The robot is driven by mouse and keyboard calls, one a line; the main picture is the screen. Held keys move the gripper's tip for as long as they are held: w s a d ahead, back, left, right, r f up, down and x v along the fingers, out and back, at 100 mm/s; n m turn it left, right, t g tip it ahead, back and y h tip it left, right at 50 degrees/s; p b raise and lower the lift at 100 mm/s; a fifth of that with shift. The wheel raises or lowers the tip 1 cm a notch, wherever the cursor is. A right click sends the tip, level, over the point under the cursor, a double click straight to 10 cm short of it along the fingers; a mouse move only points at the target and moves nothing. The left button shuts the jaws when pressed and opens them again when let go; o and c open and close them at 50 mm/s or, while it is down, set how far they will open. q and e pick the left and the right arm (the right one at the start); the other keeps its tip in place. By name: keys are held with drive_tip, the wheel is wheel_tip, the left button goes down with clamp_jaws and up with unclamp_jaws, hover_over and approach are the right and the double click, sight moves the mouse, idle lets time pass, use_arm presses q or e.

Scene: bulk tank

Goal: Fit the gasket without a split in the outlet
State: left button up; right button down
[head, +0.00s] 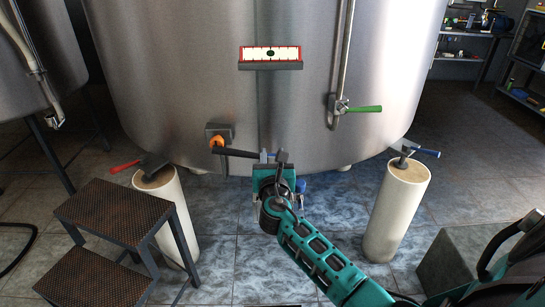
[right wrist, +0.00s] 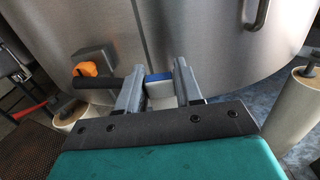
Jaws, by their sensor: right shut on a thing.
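The outlet (head: 219,131) is a grey square fitting low on the steel tank, with an orange ring-like part (head: 217,142) at its front. The right wrist view shows the outlet (right wrist: 95,57) and the orange part (right wrist: 85,69) too. A dark bar (head: 237,152) runs from there towards my right gripper. My right gripper (head: 270,162) is in front of the tank, right of the outlet. It is shut on a small blue-and-white piece (right wrist: 159,88) between its fingers. I cannot tell whether the bar joins this piece. No gasket's split can be made out. My left gripper is out of view.
White pillars stand left (head: 172,205) and right (head: 397,210), bearing a red-handled piece (head: 140,164) and a blue-handled piece (head: 414,152). Dark steps (head: 115,212) are at the left. A green-handled pipe (head: 345,105) runs down the tank. The tiled floor between the pillars is open.

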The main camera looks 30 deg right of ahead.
use_arm(q)
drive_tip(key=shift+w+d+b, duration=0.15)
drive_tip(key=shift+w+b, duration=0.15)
drive_tip(key=shift+b, duration=0.05)
use_arm(e)
drive_tip(key=shift+f, duration=0.5)
drive_tip(key=shift+f, duration=0.2)
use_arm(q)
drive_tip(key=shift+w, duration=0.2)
use_arm(e)
drive_tip(key=shift+f, duration=0.1)
use_arm(q)
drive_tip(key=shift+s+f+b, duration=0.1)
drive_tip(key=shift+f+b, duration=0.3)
drive_tip(key=shift+b, duration=0.2)
use_arm(e)
drive_tip(key=shift+f, duration=0.4)
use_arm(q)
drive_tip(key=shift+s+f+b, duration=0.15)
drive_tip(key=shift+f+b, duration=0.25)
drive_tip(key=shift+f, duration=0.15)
use_arm(e)
drive_tip(key=shift+f, duration=0.55)
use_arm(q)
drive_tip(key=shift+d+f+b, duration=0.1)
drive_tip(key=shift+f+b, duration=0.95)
use_arm(e)
drive_tip(key=shift+f, duration=1.2)
